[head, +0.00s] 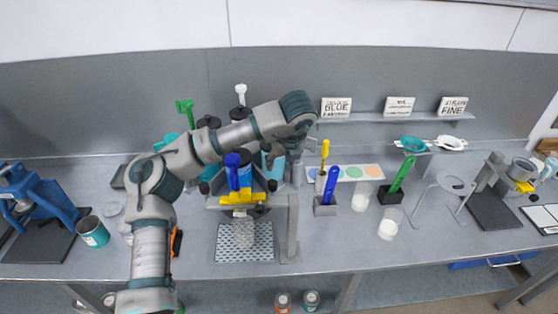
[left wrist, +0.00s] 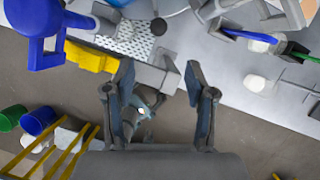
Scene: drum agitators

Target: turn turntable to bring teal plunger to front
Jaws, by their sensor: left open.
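The turntable stands behind my left arm, so most of it is hidden. Around it I see a blue plunger (head: 233,168) at the front, a white plunger (head: 240,92) at the back and a green plunger (head: 185,108) at the back left. A teal part (head: 168,140) shows at the left and another teal surface (head: 272,168) at the right; I cannot tell which is the teal plunger. The blue plunger also fills the upper left of the left wrist view (left wrist: 38,40). My left gripper (left wrist: 158,75) is open and empty, beside the turntable's right side. My right gripper is out of view.
A yellow bar (head: 243,198) on a grey stand (head: 292,225) is in front, above a perforated tray (head: 245,242). Blue and green handled tools (head: 326,190) stand in holders to the right. White cups (head: 389,224) stand nearby. A teal can (head: 92,232) is at the left.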

